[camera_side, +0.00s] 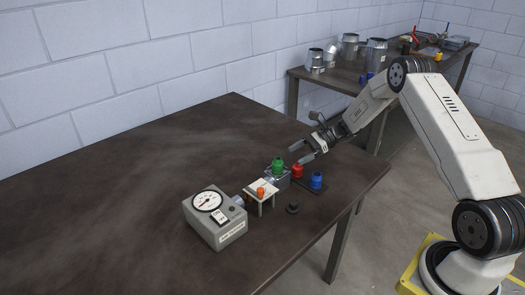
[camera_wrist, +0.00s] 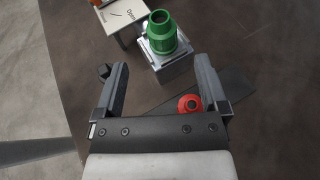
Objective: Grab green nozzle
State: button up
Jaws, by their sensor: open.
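The green nozzle (camera_side: 277,164) stands upright on a small grey metal block (camera_side: 277,180) on the dark table. It also shows in the wrist view (camera_wrist: 161,32), beyond my fingertips and between their lines. My gripper (camera_side: 301,152) is open and empty, just above and to the right of the green nozzle in the side view. In the wrist view my two fingers (camera_wrist: 162,72) are spread wide, and the nozzle is apart from both. A red nozzle (camera_side: 297,170) stands beside the green one, and it shows in the wrist view near the right finger (camera_wrist: 189,104).
A blue nozzle (camera_side: 317,181) stands right of the red one. A small white stand (camera_side: 260,190) with an orange piece and a grey gauge box (camera_side: 215,217) are to the left. A black knob (camera_side: 292,208) lies in front. The table's left side is clear.

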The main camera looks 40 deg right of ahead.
aim_at(278, 165)
jog(key=shift+x, duration=1.3)
jog(key=shift+x, duration=2.6)
jog(key=shift+w, duration=0.1)
jog(key=shift+d, duration=0.1)
grip_shut()
